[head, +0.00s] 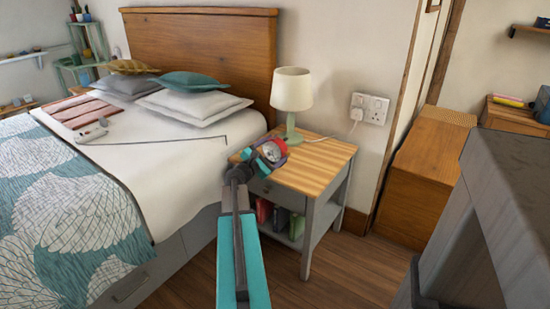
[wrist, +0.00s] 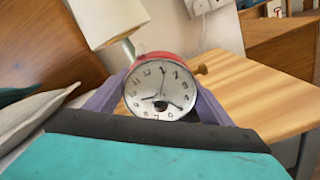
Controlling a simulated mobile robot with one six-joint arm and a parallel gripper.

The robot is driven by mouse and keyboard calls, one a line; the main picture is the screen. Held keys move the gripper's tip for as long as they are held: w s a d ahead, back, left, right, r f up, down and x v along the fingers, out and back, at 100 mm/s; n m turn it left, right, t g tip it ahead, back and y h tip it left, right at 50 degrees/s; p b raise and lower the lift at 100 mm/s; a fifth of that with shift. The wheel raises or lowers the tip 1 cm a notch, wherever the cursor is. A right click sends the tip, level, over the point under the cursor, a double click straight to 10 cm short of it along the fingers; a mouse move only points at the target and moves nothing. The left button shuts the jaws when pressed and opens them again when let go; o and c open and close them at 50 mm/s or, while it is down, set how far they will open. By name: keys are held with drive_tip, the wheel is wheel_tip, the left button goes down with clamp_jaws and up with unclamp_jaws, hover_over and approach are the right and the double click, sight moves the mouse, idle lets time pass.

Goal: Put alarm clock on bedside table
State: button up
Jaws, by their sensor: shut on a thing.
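A red alarm clock (head: 270,153) with a white dial is held in my gripper (head: 264,158). In the wrist view the clock (wrist: 161,90) sits between the two purple fingers of my gripper (wrist: 160,105), its dial facing the camera and slightly tilted. The bedside table (head: 318,163) has a striped wooden top and grey legs. In the head view the clock overlaps the left part of the tabletop; I cannot tell whether it touches it. In the wrist view the tabletop (wrist: 250,100) spreads behind and to the right of the clock.
A cream lamp (head: 291,92) with a green base stands at the back of the table. The bed (head: 170,150) is to the left. Several coloured items (head: 281,218) sit on the lower shelf. The right and front of the tabletop are clear.

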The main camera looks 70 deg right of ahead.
sight(272, 158)
drive_tip(key=shift+d+f+b, duration=0.1)
drive_tip(key=shift+f+b, duration=0.4)
drive_tip(key=shift+f, duration=1.2)
drive_tip(key=shift+f, duration=0.1)
drive_tip(key=o, duration=1.5)
drive_tip(key=p+v, duration=0.1)
drive_tip(key=v, duration=1.1)
